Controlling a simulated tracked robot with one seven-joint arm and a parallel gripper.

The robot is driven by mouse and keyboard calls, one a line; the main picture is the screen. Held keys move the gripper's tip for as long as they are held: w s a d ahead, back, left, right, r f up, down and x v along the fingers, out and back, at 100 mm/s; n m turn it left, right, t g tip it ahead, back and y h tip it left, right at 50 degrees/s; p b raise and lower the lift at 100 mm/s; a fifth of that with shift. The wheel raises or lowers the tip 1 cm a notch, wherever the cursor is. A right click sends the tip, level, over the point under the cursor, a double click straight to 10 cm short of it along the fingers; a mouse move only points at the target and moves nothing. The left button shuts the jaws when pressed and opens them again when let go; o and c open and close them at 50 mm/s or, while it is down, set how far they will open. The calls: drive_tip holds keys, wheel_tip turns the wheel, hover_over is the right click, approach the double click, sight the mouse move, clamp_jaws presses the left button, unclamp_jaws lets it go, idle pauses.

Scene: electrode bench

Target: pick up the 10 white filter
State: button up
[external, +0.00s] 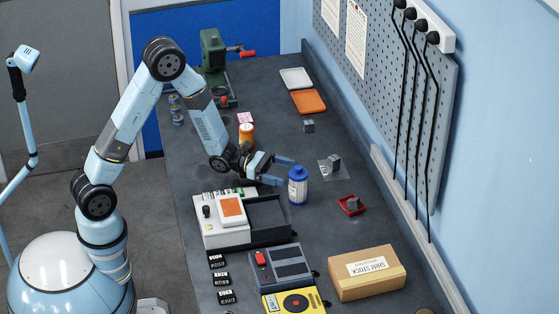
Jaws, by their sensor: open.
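My gripper (287,171) is open, its fingers pointing right above the bench. Nothing shows between the fingers. No thing is readable as a white filter marked 10; labels are too small to read. A white flat tray (295,78) lies at the far end of the bench, beside an orange flat tray (308,102).
A pegboard wall (375,75) borders the bench.

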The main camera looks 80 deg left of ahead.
sight(303, 174)
drive_tip(key=shift+w+a+x, duration=0.1)
drive_tip(key=shift+a+x, duration=0.05)
drive_tip(key=shift+x, duration=1.6)
drive_tip(key=shift+w+a+x, duration=0.15)
drive_tip(key=shift+a+x, duration=0.05)
drive_tip(key=shift+x, duration=1.5)
drive_tip(key=c, duration=1.6)
drive_tip(key=shift+r, duration=0.1)
